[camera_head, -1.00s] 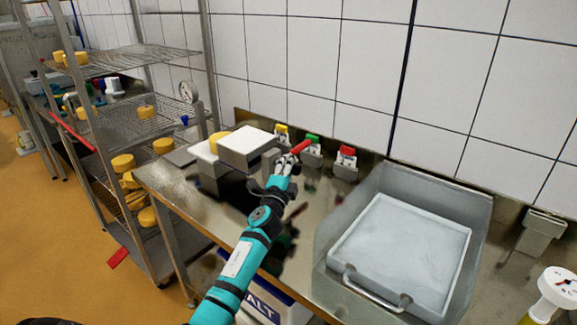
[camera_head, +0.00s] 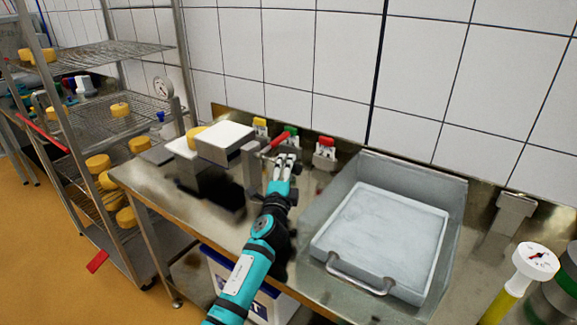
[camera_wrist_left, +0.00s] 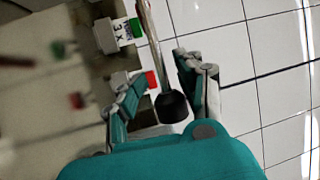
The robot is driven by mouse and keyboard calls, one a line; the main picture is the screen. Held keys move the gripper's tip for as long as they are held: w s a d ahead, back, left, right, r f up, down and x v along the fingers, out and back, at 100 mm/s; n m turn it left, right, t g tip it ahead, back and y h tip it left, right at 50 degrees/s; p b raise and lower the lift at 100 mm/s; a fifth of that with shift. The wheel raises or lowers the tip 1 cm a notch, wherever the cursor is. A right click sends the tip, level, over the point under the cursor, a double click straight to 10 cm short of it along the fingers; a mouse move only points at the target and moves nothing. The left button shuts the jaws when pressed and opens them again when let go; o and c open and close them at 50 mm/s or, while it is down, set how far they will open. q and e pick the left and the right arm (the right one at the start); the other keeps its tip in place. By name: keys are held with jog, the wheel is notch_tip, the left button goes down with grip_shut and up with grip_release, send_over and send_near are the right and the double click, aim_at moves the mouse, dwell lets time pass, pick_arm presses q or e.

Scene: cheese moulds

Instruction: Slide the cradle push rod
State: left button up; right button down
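The push rod (camera_head: 263,151) of the cradle on the steel bench is a thin metal bar with a red part (camera_head: 281,138) slanting up to the right. The cradle's white-topped block (camera_head: 226,140) sits left of it. My left gripper (camera_head: 287,158) is just below and right of the red part. In the left wrist view, a rod with a black knob (camera_wrist_left: 172,106) hangs between the spread fingers of my left gripper (camera_wrist_left: 163,85). The fingers look apart, and I cannot tell whether either touches the knob. My right gripper is not in view.
Yellow (camera_head: 260,127), green (camera_head: 291,133) and red (camera_head: 325,148) tagged holders stand along the wall behind the rod. A steel tray (camera_head: 385,230) with a front handle is to the right. A wire rack (camera_head: 120,105) with yellow cheeses stands at the left.

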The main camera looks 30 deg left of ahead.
pick_arm(q)
jog(key=o, duration=0.3)
jog(key=shift+w, duration=0.1)
jog(key=shift+d+r, duration=0.15)
jog(key=v, duration=1.2)
